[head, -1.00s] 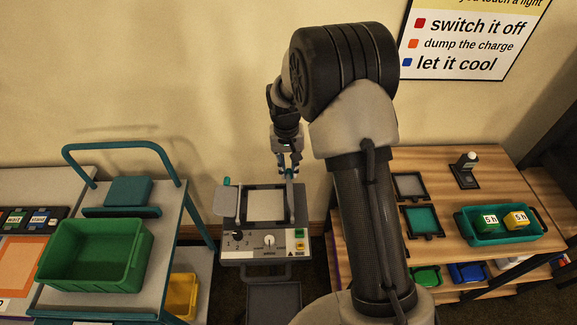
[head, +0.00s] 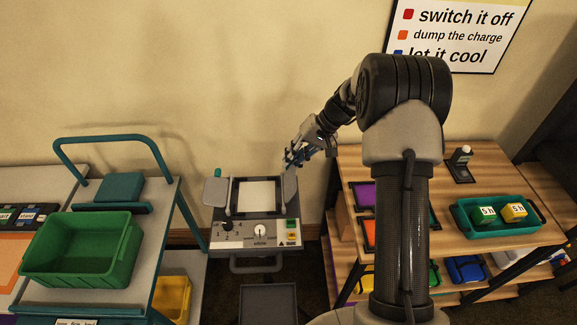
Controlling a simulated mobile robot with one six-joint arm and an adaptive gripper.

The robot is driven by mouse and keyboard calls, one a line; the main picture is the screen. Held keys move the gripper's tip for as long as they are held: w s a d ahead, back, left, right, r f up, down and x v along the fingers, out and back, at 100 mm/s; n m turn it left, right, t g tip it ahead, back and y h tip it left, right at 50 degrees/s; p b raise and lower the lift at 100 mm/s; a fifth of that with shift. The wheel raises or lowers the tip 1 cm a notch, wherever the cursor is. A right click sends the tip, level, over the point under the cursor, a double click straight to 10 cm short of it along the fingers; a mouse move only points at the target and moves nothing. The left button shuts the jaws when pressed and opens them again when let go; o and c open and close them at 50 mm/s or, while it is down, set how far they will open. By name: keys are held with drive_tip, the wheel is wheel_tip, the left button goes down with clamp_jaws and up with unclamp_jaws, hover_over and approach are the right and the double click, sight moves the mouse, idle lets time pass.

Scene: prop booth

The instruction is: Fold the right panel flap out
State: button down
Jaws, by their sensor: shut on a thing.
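The panel device (head: 259,224) stands in the middle of the floor area against the wall, with a pale square panel (head: 257,196) in a dark frame. The left flap (head: 216,192) is a grey plate standing out at the panel's left side, with a teal tab (head: 217,172) on top. The right flap (head: 290,187) is a grey plate at the panel's right side. My gripper (head: 291,160) reaches in from the upper right and is shut at the top of the right flap, where its tab is hidden by the fingers.
A cart with a green bin (head: 82,250) stands to the left. A wooden table (head: 425,214) to the right holds a teal tray (head: 466,231) and coloured squares. A bare wall is behind the device.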

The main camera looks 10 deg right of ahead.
drive_tip(key=d+f+y+b, duration=0.1)
drive_tip(key=y+b, duration=0.2)
drive_tip(key=d+f+t+y+b, duration=0.1)
drive_tip(key=f+y+b, duration=0.1)
drive_tip(key=y+b, duration=0.1)
drive_tip(key=d+f+y+b, duration=0.1)
drive_tip(key=y+b, duration=0.2)
drive_tip(key=b, duration=0.1)
drive_tip(key=shift+s+f+t, duration=0.2)
drive_tip(key=shift+s+t, duration=0.1)
drive_tip(key=c, duration=1.5)
unclamp_jaws()
drive_tip(key=shift+a, duration=0.1)
drive_tip(key=shift+c, duration=0.2)
drive_tip(key=shift+r, duration=0.1)
